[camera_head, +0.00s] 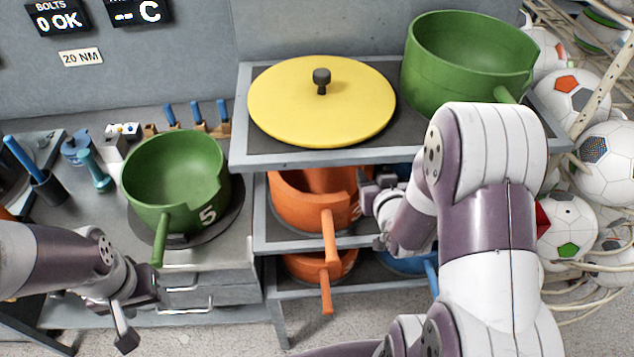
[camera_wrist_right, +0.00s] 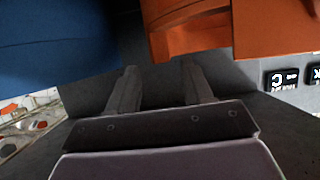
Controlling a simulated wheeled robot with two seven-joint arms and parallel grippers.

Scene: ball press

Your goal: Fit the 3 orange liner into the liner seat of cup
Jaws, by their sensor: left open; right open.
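The orange liner (camera_head: 297,205), pot-shaped with a handle toward the front, sits on the middle shelf; a white mark on its side is partly hidden by my right gripper. A green cup (camera_head: 170,185) marked 5, with a front handle, stands on a dark round base on the left counter. Its visible inside looks empty. My right gripper (camera_head: 372,192) is open beside the liner's right side. In the right wrist view its fingers (camera_wrist_right: 160,88) are apart with nothing between them, below an orange wall (camera_wrist_right: 270,30). My left gripper (camera_head: 138,312) is open and empty, low at the left.
A yellow lid (camera_head: 320,105) and a large green pot (camera_head: 465,65) occupy the top shelf. Another orange pot (camera_head: 318,268) and a blue one (camera_head: 405,263) are on the lower shelf. A blue object (camera_wrist_right: 50,40) is close to the right gripper. Soccer balls (camera_head: 570,105) fill a rack at right.

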